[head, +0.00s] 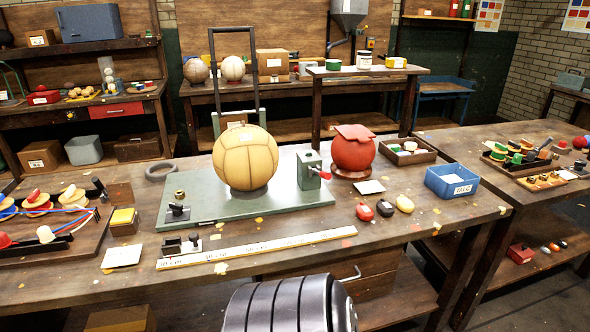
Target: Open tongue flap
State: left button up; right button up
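A red leather ball (353,153) sits on a low round stand near the back of the middle workbench. A flat red flap (355,132) lies across its top, with edges sticking out past the ball. I cannot tell how far the flap is lifted. A larger tan panelled ball (245,158) sits to its left on a green metal plate (190,211), in front of an upright black frame. Neither of my grippers shows in the head view.
A grey-green block with a red-tipped part (311,169) stands between the balls. A wooden tray (406,152) and a blue bin (452,181) are right of the red ball. Small red, black and yellow items (385,208) lie in front. A long ruler (258,248) lies near the front edge.

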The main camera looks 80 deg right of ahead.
aim_at(359, 132)
jog(key=z, duration=0.5)
jog(key=l+z, duration=0.1)
jog(key=z, duration=0.85)
jog(key=l+z, duration=0.1)
jog(key=z, duration=0.9)
jog(key=i+l+z, duration=0.4)
jog(key=i+l, duration=0.65)
